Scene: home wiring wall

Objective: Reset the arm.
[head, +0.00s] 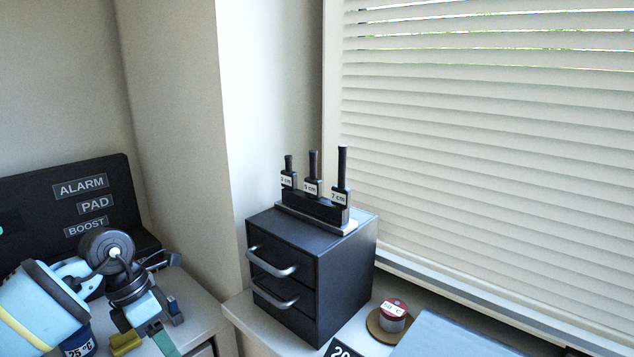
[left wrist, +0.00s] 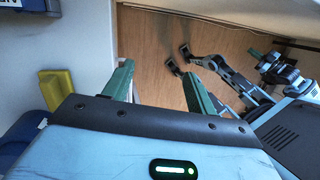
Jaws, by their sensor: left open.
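My left arm comes in from the left in the head view, above the light counter at the lower left. My left gripper (left wrist: 158,70) is open in the left wrist view, with its two green fingers apart and nothing between them. In the head view one green finger shows at the bottom edge, and the fingertips are cut off or hidden. My right gripper cannot be made out in the head view.
A yellow block (head: 125,343) and a blue container marked 25 °C (head: 80,345) are close by my left gripper. A black panel (head: 40,190) reads ALARM, PAD, BOOST. A black drawer cabinet (head: 345,275) bears a rack of labelled tools (head: 312,205). A red-topped jar (head: 393,315) stands right.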

